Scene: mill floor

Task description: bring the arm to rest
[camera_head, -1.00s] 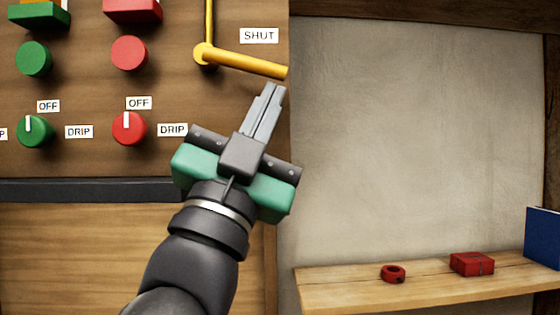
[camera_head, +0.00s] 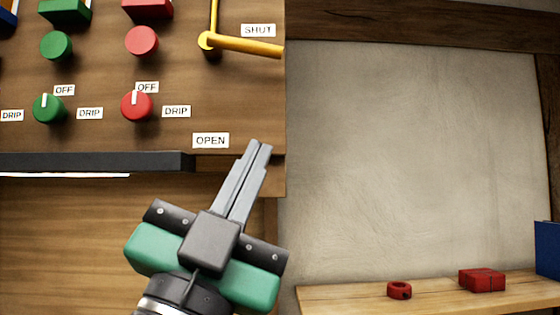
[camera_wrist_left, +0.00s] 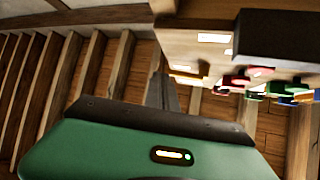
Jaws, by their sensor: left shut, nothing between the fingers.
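My left gripper (camera_head: 258,150) is in the lower middle of the head view, its two grey fingers together with nothing between them. Its fingertips point up, close to the lower right corner of the wooden panel (camera_head: 230,110), just right of the OPEN label (camera_head: 210,140). In the left wrist view the closed fingers (camera_wrist_left: 162,90) point away from the green gripper body. I cannot tell whether the fingertips touch the panel. My right gripper is in neither view.
The panel carries a yellow lever (camera_head: 245,46) beside the SHUT label, a red knob (camera_head: 137,106) and a green knob (camera_head: 49,108). A dark ledge (camera_head: 95,162) runs under it.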

